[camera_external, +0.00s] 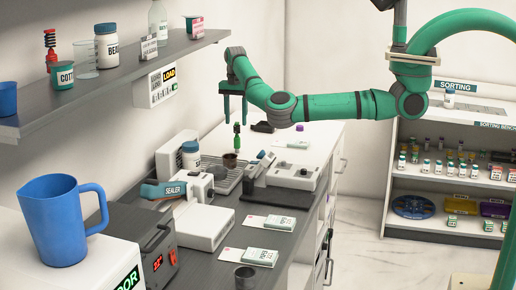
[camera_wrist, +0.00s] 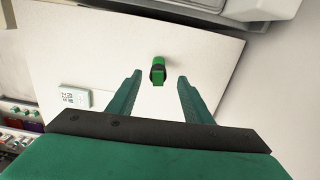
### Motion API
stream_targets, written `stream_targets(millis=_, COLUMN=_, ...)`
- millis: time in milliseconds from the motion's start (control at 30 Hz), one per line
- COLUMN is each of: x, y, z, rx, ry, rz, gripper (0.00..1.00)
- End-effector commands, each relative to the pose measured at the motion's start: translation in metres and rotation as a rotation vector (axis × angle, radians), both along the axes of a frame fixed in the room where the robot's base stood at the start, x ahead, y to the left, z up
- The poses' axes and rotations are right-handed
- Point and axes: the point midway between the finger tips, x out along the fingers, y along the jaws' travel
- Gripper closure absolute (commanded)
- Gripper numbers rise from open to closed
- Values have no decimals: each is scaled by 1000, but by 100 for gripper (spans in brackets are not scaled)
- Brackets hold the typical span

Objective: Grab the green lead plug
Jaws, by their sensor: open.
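The green lead plug (camera_wrist: 157,72) shows in the wrist view as a small green piece with a dark band, in front of a pale surface. It lies ahead of and between the two fingers of my gripper (camera_wrist: 157,88), and no finger touches it. In the external view a small green and dark piece (camera_external: 237,129), which looks like the plug, shows just below my gripper (camera_external: 234,112). My gripper is open and empty, pointing down above the dark counter. What supports the plug cannot be told.
A white sealer device (camera_external: 207,222) and a white box (camera_external: 295,174) stand close by. A wall shelf (camera_external: 120,82) is at the left. A sorting bench (camera_external: 470,118) is at the right.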

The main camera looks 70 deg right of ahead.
Motion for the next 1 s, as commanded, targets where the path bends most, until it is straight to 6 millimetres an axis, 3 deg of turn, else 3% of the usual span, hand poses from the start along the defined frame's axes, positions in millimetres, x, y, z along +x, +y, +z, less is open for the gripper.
stream_targets(millis=233, x=-1, y=-1, z=-37, rx=-1, ry=0, rz=-1, gripper=54)
stream_targets(millis=533, x=-1, y=-1, z=-58, rx=-1, ry=-1, rz=-2, gripper=54)
stream_targets(millis=800, x=-4, y=0, z=-93, rx=-2, ry=0, rz=0, gripper=54)
stream_targets(millis=1000, x=-4, y=-1, z=-101, rx=-3, ry=-1, rz=-1, gripper=54)
